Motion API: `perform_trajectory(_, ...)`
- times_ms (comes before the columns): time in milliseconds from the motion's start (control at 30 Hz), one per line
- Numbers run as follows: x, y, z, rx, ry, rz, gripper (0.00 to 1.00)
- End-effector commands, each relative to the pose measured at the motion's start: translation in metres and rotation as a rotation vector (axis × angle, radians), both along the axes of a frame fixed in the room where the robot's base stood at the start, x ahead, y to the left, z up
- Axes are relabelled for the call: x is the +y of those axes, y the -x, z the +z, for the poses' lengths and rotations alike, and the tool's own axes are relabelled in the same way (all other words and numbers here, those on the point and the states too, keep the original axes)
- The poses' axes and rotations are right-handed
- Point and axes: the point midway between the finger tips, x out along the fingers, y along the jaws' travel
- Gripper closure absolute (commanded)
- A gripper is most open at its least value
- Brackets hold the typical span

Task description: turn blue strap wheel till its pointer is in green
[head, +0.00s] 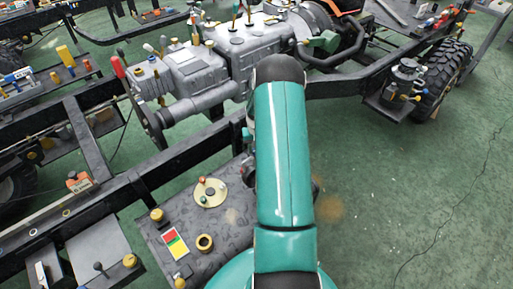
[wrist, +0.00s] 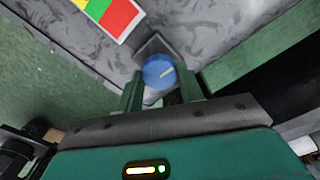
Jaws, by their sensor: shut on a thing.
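The blue strap wheel (wrist: 157,70) shows in the wrist view as a round blue knob on a grey mottled panel. A pale pointer line on its face points right and slightly up in that view. My gripper (wrist: 160,88) is shut on the wheel, with one green finger on each side of it. A colour card (wrist: 108,14) with green, yellow and red bands lies on the panel to the upper left, and the pointer does not point toward it. In the head view my teal arm hides the gripper, and I cannot make out the wheel.
In the head view a mottled panel (head: 215,232) carries a red, yellow and green card (head: 175,244), a round cream dial (head: 210,192) and brass knobs. A dark chassis rail (head: 190,150) runs behind it. Green floor (head: 410,190) is clear to the right.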

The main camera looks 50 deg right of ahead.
Motion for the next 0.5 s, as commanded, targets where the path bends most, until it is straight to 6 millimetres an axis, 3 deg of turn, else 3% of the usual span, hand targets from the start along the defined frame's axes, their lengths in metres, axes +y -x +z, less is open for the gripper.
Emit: perform_trajectory(500, -0.0002, 0.0004, 0.0003, 0.001, 0.000, -0.081, 0.86)
